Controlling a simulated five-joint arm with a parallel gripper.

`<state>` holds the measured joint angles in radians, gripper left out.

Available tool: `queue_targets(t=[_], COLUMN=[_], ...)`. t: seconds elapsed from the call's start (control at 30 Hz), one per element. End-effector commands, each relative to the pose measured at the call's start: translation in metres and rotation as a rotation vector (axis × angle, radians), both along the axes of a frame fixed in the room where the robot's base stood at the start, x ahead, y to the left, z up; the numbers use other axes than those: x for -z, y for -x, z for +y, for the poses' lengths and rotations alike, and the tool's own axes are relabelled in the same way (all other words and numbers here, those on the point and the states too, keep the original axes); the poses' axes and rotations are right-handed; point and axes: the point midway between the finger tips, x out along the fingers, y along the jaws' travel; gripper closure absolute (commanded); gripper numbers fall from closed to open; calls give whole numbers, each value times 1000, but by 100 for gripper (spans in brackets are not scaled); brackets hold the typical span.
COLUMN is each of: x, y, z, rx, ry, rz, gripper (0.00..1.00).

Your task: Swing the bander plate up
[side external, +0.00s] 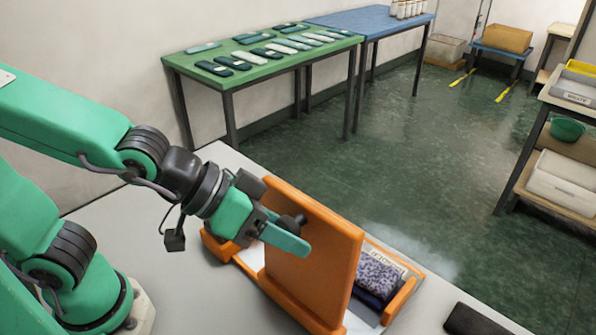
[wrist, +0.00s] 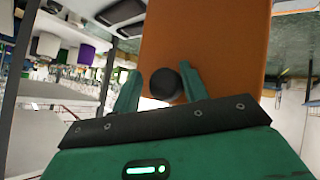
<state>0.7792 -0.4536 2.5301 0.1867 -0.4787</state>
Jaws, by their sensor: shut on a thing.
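The orange bander plate (side external: 318,262) stands nearly upright over its orange base (side external: 402,299) on the grey bench. It also fills the upper middle of the wrist view (wrist: 205,40). My gripper (side external: 288,230) is at the plate's face, shut on the plate's round black knob (wrist: 165,84). In the wrist view one green finger is on each side of the knob. A folded speckled purple-blue knit piece (side external: 380,273) lies in the base, right of the plate, with a white printed label near it. The plate hides part of the base.
A dark flat item (side external: 474,321) lies on the bench at the lower right. The bench (side external: 110,228) is otherwise mostly clear. Beyond it stand a green table (side external: 190,66) with several dark and pale pieces, a blue table (side external: 352,20) and a shelf unit (side external: 532,150).

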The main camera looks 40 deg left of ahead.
Motion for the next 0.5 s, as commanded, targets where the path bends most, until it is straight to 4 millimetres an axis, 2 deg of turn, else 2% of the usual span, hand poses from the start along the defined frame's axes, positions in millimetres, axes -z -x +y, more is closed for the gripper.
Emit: queue_targets(t=[0.5], x=[4], y=[23], z=[-3], rx=[-7], ry=[1], rz=[98], gripper=[82])
